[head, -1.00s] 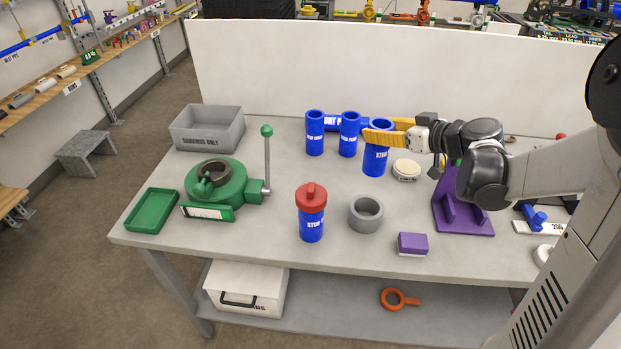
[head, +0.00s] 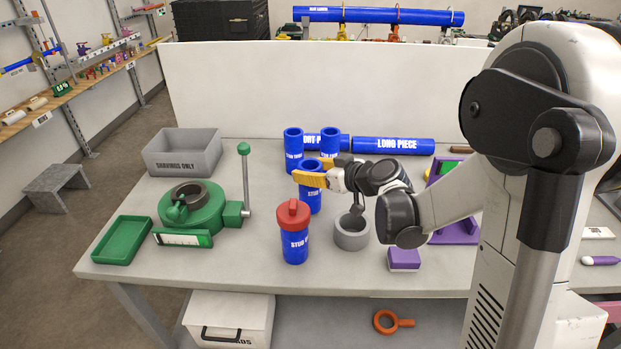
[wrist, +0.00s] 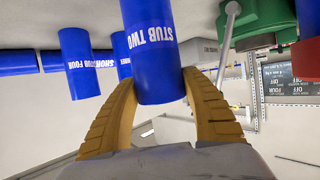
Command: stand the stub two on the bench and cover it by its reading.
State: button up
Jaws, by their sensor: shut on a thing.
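My gripper (head: 312,177) is shut on a blue stub (head: 309,200). In the wrist view its label reads STUB TWO (wrist: 152,45), between the two yellow fingers (wrist: 160,110). The stub looks upright with an open top in the head view. It is in front of two other open blue stubs, one at left (head: 293,143) and one at right (head: 329,145). I cannot tell whether its lower end touches the bench (head: 262,262). A blue stub (head: 295,247) wearing a red cap (head: 292,213) stands nearer the front edge. One rear stub reads STUB FOUR (wrist: 80,65) in the wrist view.
A green device (head: 193,207) with an upright lever (head: 245,180) stands at left, near a green tray (head: 122,240) and a grey shavings bin (head: 183,152). A grey ring (head: 351,238) and purple block (head: 404,259) lie at right. Blue pipe (head: 393,145) lies along the back.

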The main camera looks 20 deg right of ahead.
jog(key=shift+f, duration=0.55)
jog(key=shift+f, duration=0.2)
jog(key=o, duration=1.4)
jog(key=shift+r, duration=0.1)
jog(key=shift+r, duration=0.1)
